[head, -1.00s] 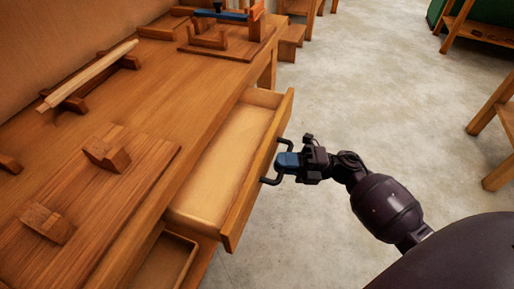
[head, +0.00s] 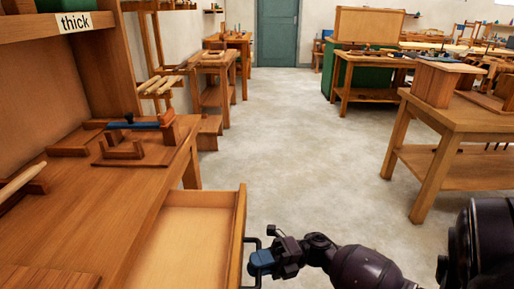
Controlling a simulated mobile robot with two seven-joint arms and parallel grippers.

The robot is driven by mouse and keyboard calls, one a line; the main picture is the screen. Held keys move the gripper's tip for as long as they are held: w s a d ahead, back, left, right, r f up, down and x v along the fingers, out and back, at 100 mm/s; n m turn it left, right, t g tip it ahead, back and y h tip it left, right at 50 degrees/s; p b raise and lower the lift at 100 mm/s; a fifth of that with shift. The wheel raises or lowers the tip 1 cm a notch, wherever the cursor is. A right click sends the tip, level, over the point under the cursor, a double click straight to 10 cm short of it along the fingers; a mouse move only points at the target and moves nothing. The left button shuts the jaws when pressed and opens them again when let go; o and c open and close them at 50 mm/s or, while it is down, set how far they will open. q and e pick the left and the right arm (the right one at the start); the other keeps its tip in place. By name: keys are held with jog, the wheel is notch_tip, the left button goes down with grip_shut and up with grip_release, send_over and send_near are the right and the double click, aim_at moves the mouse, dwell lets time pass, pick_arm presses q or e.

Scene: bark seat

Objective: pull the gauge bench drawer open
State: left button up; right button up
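The gauge bench (head: 125,205) is a wooden bench along the left of the head view. Its drawer (head: 195,235) stands out from the bench's right side, open, and the part of its inside in view is empty. The dark bar handle (head: 246,277) is on the drawer's front panel. My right gripper (head: 262,261), with blue fingertips, is at the handle and appears shut on it. The near end of the drawer is cut off by the bottom edge. My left gripper is not in view.
A wooden fixture with a blue bar (head: 93,126) lies on the bench under a shelf labelled "thick" (head: 75,22). A small table (head: 455,118) stands at the right. Open concrete floor (head: 305,150) runs toward a green door (head: 277,30).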

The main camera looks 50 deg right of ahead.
jog(key=shift+o, duration=1.2)
jog(key=v, duration=1)
jog(key=shift+s+d+f, duration=0.2)
jog(key=shift+d, duration=0.15)
